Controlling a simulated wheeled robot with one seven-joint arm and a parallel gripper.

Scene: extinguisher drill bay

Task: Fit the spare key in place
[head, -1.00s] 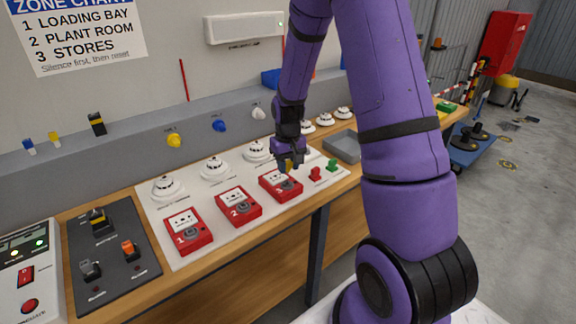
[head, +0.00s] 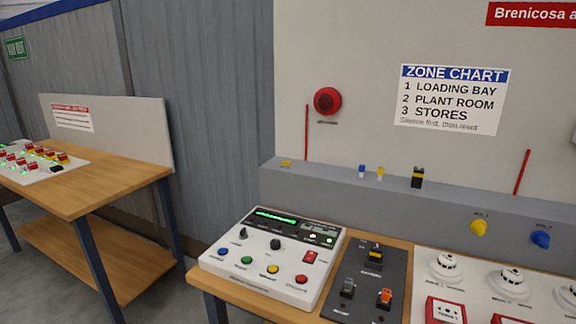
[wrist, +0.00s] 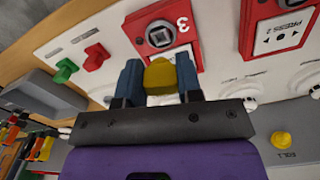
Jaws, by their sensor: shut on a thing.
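In the wrist view my gripper (wrist: 158,70) is shut on a small yellow piece (wrist: 160,77), which looks like the head of the spare key. Its far end is hidden from this camera. Just beyond the fingertips is the red call point marked 3 (wrist: 183,52), with a dark square socket in a grey ring (wrist: 160,36). The yellow piece lines up close below that socket in the picture; I cannot tell whether they touch. My gripper is outside the head view.
A red call point marked "Press 2" (wrist: 283,35) is beside it. Red (wrist: 95,57) and green (wrist: 66,70) pieces stand on the board. The head view shows a white control panel (head: 215,258), a dark switch plate (head: 338,304) and a grey ledge (head: 320,195) with small items.

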